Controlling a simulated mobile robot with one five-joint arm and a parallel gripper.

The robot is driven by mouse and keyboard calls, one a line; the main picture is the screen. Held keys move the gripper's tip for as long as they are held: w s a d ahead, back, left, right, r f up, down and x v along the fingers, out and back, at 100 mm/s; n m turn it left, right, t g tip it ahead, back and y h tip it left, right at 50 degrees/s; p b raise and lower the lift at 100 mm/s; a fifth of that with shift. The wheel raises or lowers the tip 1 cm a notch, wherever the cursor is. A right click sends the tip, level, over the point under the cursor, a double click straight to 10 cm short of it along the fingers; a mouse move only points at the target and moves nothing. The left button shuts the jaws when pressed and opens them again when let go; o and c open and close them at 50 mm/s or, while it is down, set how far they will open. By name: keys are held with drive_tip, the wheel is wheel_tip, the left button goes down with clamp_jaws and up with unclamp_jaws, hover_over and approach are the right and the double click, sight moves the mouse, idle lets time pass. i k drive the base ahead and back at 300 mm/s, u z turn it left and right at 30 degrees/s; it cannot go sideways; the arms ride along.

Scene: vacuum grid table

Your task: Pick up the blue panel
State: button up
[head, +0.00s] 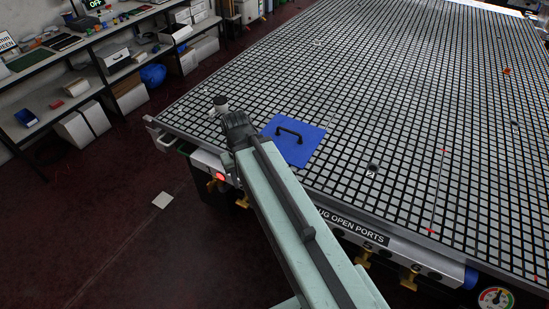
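The blue panel (306,148) is a flat blue square with a black bar handle (289,133) on top. It lies on the grid table (400,80) near its front left corner. My arm reaches up from the bottom of the head view, and my gripper (226,105) is at its far end, just left of the panel. The gripper appears apart from the handle. My arm overlaps the panel's left edge in the picture. The fingers are small and partly hidden by the wrist, so their opening does not show clearly.
The table's front edge carries a label (352,226), brass-coloured valves (410,277) and a pressure gauge (496,298). A small dark round fitting (373,167) sits on the grid right of the panel. Shelves (95,85) with boxes stand at the left. The red floor between is mostly clear.

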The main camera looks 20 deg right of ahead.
sight(296, 141)
drive_tip(key=u, duration=0.45)
drive_tip(key=k, duration=0.7)
drive_tip(key=u, duration=0.3)
drive_tip(key=i, duration=0.7)
drive_tip(key=z, duration=0.4)
drive_tip(key=i, duration=1)
drive_tip(key=u, duration=0.7)
